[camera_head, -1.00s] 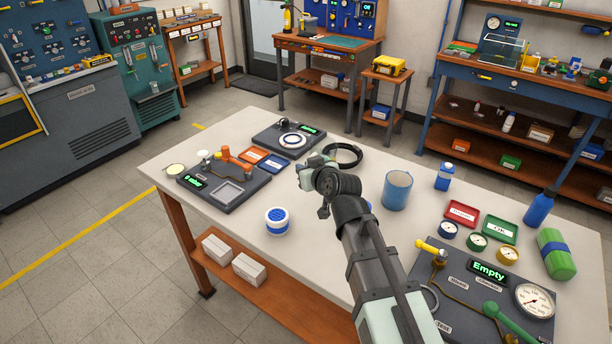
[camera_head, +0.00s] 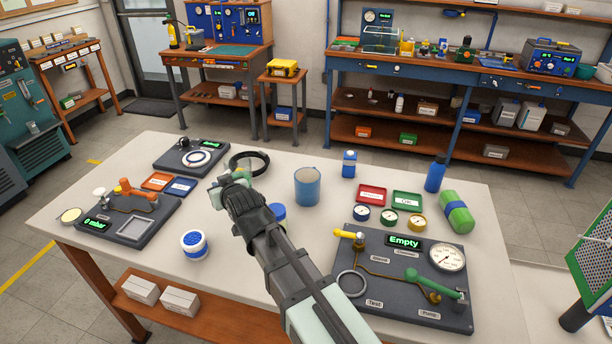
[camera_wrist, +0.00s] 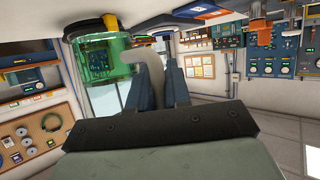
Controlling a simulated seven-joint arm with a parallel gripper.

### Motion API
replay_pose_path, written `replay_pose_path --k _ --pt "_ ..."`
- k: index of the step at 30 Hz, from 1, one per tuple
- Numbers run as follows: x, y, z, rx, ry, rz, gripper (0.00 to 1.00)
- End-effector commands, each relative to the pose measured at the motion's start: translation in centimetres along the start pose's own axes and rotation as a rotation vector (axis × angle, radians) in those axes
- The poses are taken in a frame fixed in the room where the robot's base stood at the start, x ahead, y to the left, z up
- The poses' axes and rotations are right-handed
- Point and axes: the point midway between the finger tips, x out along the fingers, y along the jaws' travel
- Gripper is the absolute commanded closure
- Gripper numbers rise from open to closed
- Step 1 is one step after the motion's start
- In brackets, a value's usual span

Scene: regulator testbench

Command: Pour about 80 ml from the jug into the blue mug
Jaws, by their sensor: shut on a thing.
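My gripper (camera_head: 232,182) is at the far end of my arm, over the table left of the blue mug. In the wrist view, its blue fingers (camera_wrist: 158,85) are shut on the grey curved handle of the clear green jug (camera_wrist: 96,62). The jug's body is beside the fingers at the upper left of that view; in the head view I cannot clearly tell it from my gripper. I cannot make out any liquid level. The blue mug (camera_head: 307,187) stands upright, open at the top, on the table, apart from my gripper.
A black ring (camera_head: 249,162) lies just behind my gripper. A blue-and-white jar (camera_head: 195,245) stands to the left, and a blue-topped jar (camera_head: 278,211) is partly behind my arm. A dark gauge panel (camera_head: 395,285) fills the right front. Red (camera_head: 371,194) and green trays (camera_head: 407,201) lie right of the mug.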

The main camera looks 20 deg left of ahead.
Motion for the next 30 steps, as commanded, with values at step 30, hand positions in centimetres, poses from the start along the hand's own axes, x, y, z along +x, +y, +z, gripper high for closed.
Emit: replay_pose_path --k 30 --pt "3.1 5.7 3.4 0.187 -0.009 0.464 1.00"
